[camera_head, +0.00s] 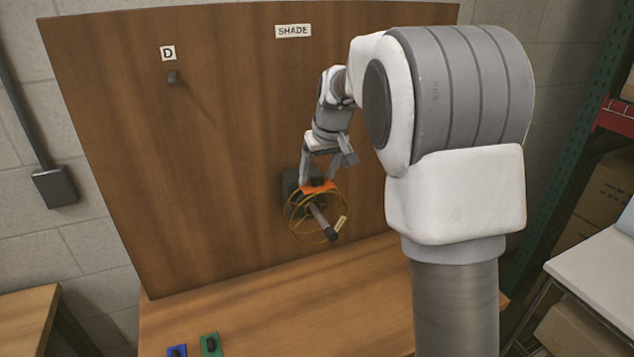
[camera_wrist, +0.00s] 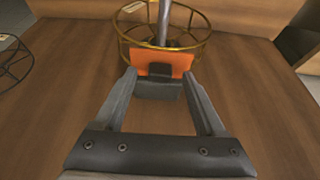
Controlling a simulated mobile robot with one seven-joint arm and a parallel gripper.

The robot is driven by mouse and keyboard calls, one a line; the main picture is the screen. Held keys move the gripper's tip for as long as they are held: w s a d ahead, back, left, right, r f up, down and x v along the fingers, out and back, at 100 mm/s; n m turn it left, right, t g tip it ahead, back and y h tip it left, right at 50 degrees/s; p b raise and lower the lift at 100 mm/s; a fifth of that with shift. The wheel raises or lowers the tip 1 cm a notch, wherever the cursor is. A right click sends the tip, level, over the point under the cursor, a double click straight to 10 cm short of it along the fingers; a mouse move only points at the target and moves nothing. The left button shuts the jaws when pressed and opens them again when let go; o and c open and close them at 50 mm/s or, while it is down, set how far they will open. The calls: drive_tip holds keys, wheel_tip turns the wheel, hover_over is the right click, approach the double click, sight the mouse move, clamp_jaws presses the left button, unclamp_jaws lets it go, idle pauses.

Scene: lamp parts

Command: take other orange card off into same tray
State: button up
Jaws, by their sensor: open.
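An orange card (camera_head: 317,187) with a dark clip or tab is at the top of a yellow wire shade frame (camera_head: 288,222). The frame hangs around a grey rod (camera_head: 318,216) that sticks out from the upright wooden board. In the wrist view the orange card (camera_wrist: 162,63) lies just beyond the fingertips, with the dark tab (camera_wrist: 158,71) between their line. My gripper (camera_wrist: 159,78) is open, its two fingers spread on either side of the card's tab. It also shows in the head view (camera_head: 322,174), close above the card. I cannot tell if the fingers touch it. No tray is identifiable.
The wooden board (camera_head: 200,130) carries a "SHADE" label (camera_head: 293,31), a "D" label (camera_head: 168,53) and a small dark peg (camera_head: 173,78). Blue (camera_head: 177,351) and green (camera_head: 211,345) pieces lie on the bench (camera_head: 270,320). A dark wire frame (camera_wrist: 12,62) shows at left in the wrist view.

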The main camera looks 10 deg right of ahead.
clamp_jaws()
idle(0.3)
idle(0.3)
